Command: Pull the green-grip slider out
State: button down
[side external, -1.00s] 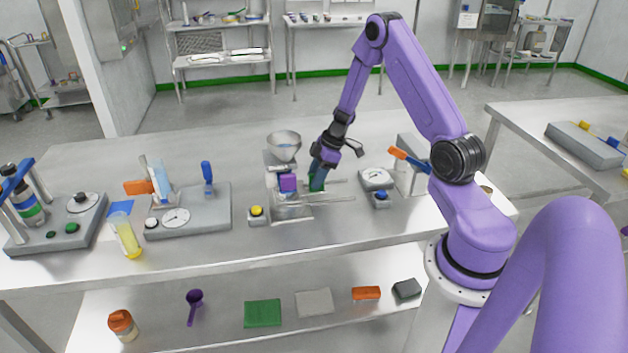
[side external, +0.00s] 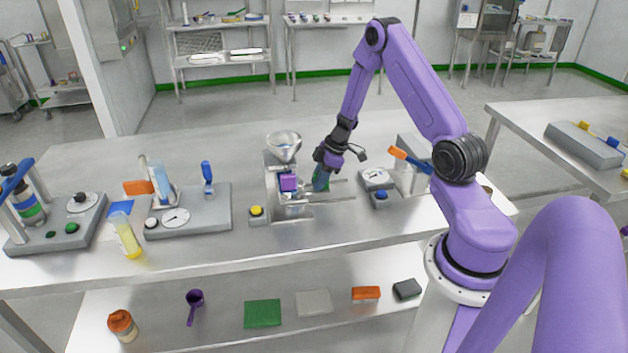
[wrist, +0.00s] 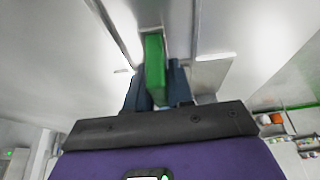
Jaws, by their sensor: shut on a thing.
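The slider's green grip (wrist: 154,68) stands between the two dark fingers of my gripper (wrist: 156,85) in the wrist view, and the fingers are shut on it. In the side external view my gripper (side external: 321,180) is low over the table, with the green grip (side external: 326,183) partly hidden by the fingers. The slider belongs to a metal fixture with a funnel (side external: 284,146) on top, a purple block (side external: 289,182) and rails (side external: 325,199) reaching to the right. My gripper is to the right of the purple block, with a small gap between them.
A yellow button (side external: 256,211) sits at the fixture's front left. A dial box (side external: 376,179) with a blue button (side external: 381,195) stands close to the right, near an orange-handled lever (side external: 397,153). A grey dial station (side external: 190,212) is at the left. The table front is mostly clear.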

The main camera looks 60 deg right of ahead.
jog(key=s+d, duration=0.7)
jog(key=d, duration=0.1)
jog(key=shift+s, duration=0.35)
jog(key=c, duration=1.1)
grip_release()
jog(key=shift+s, duration=0.1)
jog(key=shift+a, duration=0.1)
jog(key=shift+r, duration=0.2)
jog(key=v, duration=1.7)
